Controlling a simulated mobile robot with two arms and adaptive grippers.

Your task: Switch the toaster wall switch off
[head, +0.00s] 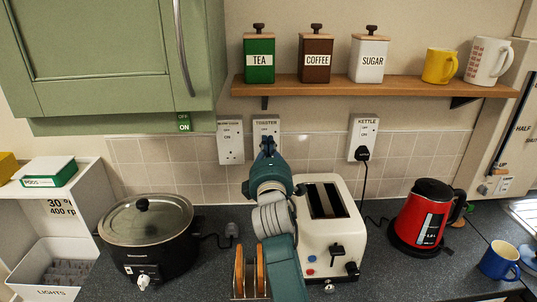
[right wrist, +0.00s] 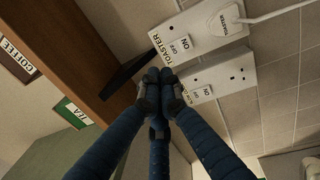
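The toaster wall switch is on a white plate labelled TOASTER (head: 266,125), on the wall under the shelf. My right gripper (head: 268,142) covers the plate's lower part in the head view. In the right wrist view the toaster plate (right wrist: 208,28) shows turned, with its ON/OFF rocker (right wrist: 181,47) and a plug with a white cord. My right gripper (right wrist: 159,76) has its dark fingertips together, with nothing seen between them. In that picture the tips appear just below and left of the rocker; contact cannot be told. The rocker's position is unclear. My left gripper is not in view.
A neighbouring socket plate (head: 230,142) sits close left of the toaster plate. The wooden shelf (head: 300,87) with canisters is above. The white toaster (head: 335,255), black slow cooker (head: 147,243) and red kettle (head: 423,218) stand on the counter. The kettle plate (head: 364,137) is farther right.

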